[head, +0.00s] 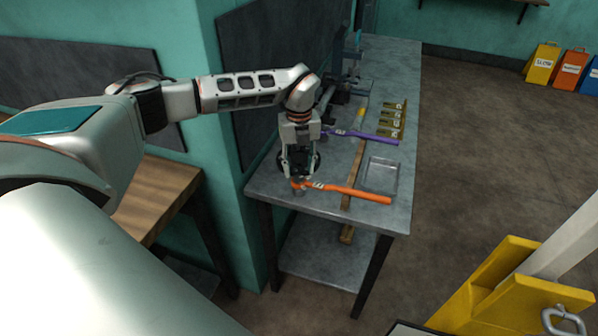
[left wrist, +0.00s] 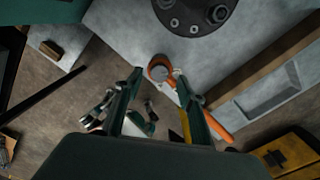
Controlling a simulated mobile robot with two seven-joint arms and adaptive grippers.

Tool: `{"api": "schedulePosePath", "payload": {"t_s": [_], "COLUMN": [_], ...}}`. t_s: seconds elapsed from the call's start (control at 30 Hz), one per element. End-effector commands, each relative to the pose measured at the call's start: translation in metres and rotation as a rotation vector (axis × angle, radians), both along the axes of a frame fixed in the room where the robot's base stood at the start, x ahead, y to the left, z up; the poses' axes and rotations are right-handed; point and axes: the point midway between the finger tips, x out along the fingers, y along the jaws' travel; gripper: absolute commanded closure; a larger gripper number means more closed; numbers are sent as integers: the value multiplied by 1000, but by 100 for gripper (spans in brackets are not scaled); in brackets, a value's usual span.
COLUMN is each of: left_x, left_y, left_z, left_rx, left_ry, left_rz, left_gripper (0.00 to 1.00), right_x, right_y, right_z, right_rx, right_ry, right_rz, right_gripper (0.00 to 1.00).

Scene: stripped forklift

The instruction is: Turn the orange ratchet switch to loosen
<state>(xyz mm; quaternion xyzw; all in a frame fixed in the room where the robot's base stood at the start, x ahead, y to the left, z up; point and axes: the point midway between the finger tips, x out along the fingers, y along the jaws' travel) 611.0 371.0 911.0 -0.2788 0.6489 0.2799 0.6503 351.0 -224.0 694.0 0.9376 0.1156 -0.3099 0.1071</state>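The orange ratchet (head: 350,192) lies on the grey metal workbench near its front edge, its handle pointing right. Its round orange head (left wrist: 158,68) and part of its orange handle (left wrist: 218,128) show in the left wrist view. The small switch on the head is too small to make out clearly. My left gripper (head: 298,178) points down over the head end of the ratchet. In the left wrist view its two fingers (left wrist: 158,76) are apart, with the ratchet head between and just beyond the tips and gaps at the sides.
A purple-handled ratchet (head: 365,136) and several brass-coloured blocks (head: 393,120) lie farther back. A teal pillar (head: 228,190) stands left of the bench. A yellow structure (head: 495,285) is at lower right.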

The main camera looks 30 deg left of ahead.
Motion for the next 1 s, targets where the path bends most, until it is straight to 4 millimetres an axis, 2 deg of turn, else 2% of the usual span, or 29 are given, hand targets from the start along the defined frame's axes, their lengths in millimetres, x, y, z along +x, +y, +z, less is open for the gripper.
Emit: {"api": "schedulePosePath", "payload": {"t_s": [0.2,0.4,0.6,1.0], "left_x": [1,0,0,0], "left_y": [0,0,0,0], "left_z": [48,80,94,95], "left_rx": [0,0,0,-1], "left_ry": [-4,-1,0,1], "left_rz": [1,0,1,1], "left_gripper": [61,61,61,61], "right_x": [1,1,1,1], "right_y": [1,1,1,1], "right_z": [1,1,1,1], "right_rx": [2,2,2,2], "right_ry": [-2,-2,-2,-3], "right_rz": [-1,-1,-1,-1], "right_gripper": [60,60,60,60]}}
